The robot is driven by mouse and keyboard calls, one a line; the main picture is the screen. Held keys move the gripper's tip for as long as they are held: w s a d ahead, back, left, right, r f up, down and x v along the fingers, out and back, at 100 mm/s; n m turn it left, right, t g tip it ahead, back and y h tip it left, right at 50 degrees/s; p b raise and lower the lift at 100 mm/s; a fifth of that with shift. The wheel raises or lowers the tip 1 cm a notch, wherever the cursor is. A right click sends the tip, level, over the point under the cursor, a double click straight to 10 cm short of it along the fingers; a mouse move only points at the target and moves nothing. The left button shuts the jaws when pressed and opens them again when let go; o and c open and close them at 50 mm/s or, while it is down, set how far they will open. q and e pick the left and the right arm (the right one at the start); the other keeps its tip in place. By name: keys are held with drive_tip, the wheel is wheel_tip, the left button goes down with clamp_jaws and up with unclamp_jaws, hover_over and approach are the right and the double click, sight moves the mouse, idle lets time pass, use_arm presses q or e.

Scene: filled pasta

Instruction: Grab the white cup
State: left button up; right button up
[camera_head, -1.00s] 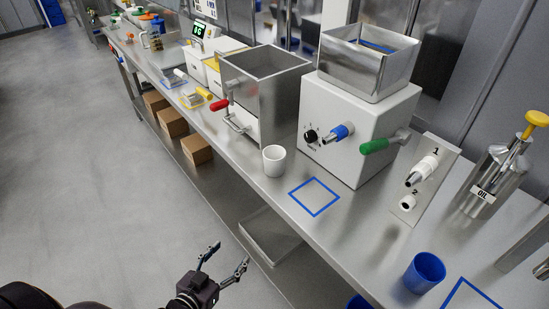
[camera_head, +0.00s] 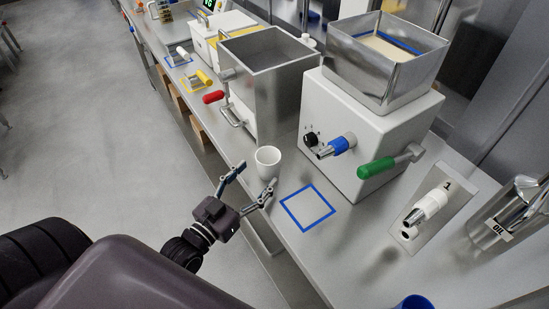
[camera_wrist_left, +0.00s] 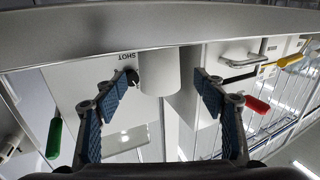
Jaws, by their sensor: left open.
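The white cup (camera_head: 267,160) stands upright near the front edge of the metal counter, left of the blue square outline. My left gripper (camera_head: 252,180) is open and empty, with its fingers pointing at the cup from the front edge side. In the left wrist view the cup (camera_wrist_left: 160,72) shows ahead, between the open fingertips (camera_wrist_left: 160,82), and appears upside down. The fingers look apart from the cup, though the exact gap is hard to tell. My right gripper is not in view.
A white machine (camera_head: 362,130) with a blue nozzle and green handle stands behind the blue square (camera_head: 307,207). A metal hopper box (camera_head: 268,75) with a red handle (camera_head: 213,97) stands behind the cup. A blue cup (camera_head: 414,302) is at the bottom edge. The counter around the square is clear.

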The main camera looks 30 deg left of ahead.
sight(262, 170)
use_arm(q)
drive_tip(key=shift+w+d+r+p, duration=0.15)
drive_tip(key=shift+w+p, duration=0.1)
drive_tip(key=shift+w, duration=0.2)
drive_tip(key=shift+w+r+p, duration=0.15)
drive_tip(key=shift+w+p, duration=0.05)
drive_tip(key=shift+w, duration=0.25)
drive_tip(key=shift+w+d+f+p, duration=0.1)
drive_tip(key=shift+w+p, duration=0.15)
drive_tip(key=shift+w, duration=0.4)
drive_tip(key=shift+w+d+f+p, duration=0.1)
drive_tip(key=shift+w+p, duration=0.1)
drive_tip(key=shift+w, duration=0.4)
drive_tip(key=shift+w+d+f, duration=0.1)
drive_tip(key=shift+w, duration=0.75)
drive_tip(key=c, duration=1.2)
drive_tip(key=shift+o, duration=0.2)
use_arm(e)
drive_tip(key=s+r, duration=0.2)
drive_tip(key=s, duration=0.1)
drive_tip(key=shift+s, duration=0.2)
